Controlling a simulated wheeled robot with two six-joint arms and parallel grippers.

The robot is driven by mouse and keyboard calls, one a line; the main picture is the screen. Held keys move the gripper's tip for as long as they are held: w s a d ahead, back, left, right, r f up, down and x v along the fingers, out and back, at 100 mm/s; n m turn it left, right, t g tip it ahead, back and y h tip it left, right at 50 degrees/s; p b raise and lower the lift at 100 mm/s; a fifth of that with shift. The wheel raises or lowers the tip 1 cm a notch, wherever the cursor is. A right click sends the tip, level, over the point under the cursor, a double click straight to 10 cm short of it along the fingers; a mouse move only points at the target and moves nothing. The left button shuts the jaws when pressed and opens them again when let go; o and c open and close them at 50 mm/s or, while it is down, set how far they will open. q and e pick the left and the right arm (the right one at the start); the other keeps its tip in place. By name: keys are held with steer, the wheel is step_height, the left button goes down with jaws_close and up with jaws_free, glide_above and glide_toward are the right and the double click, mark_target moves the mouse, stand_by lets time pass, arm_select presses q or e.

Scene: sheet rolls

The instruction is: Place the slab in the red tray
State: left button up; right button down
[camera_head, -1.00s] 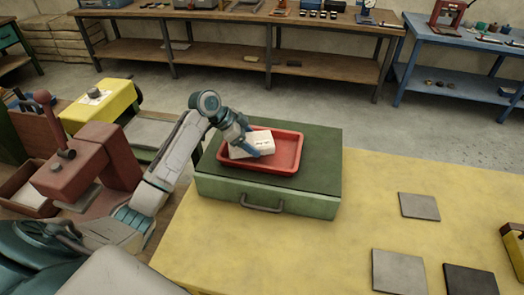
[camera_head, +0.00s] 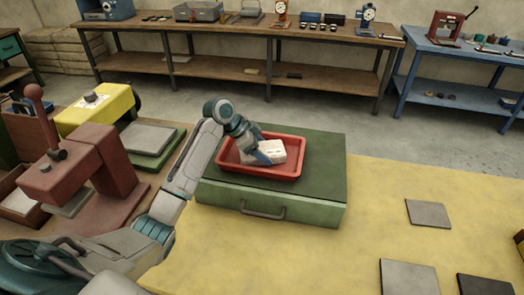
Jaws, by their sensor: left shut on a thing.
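The red tray sits on top of a green case (camera_head: 322,182). My left gripper (camera_head: 262,157) reaches in over the tray's left side and is shut on the slab; its fingers hide part of the slab. My right gripper is not in view.
The green case stands on a yellow table (camera_head: 370,215). Flat grey plates (camera_head: 428,213) lie to the right. A dark red press (camera_head: 85,175) and a yellow machine (camera_head: 95,108) stand at the left, near my left arm.

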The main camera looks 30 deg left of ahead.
arm_select(q)
steer(key=o, duration=1.2)
steer(key=shift+f, duration=0.1)
steer(key=shift+o, duration=0.9)
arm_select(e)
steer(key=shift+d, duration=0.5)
arm_select(q)
steer(key=b+v, duration=0.2)
steer(key=v, duration=0.9)
steer(key=shift+s+a+r, duration=0.2)
steer(key=shift+a+r, duration=0.05)
steer(key=shift+r, duration=0.2)
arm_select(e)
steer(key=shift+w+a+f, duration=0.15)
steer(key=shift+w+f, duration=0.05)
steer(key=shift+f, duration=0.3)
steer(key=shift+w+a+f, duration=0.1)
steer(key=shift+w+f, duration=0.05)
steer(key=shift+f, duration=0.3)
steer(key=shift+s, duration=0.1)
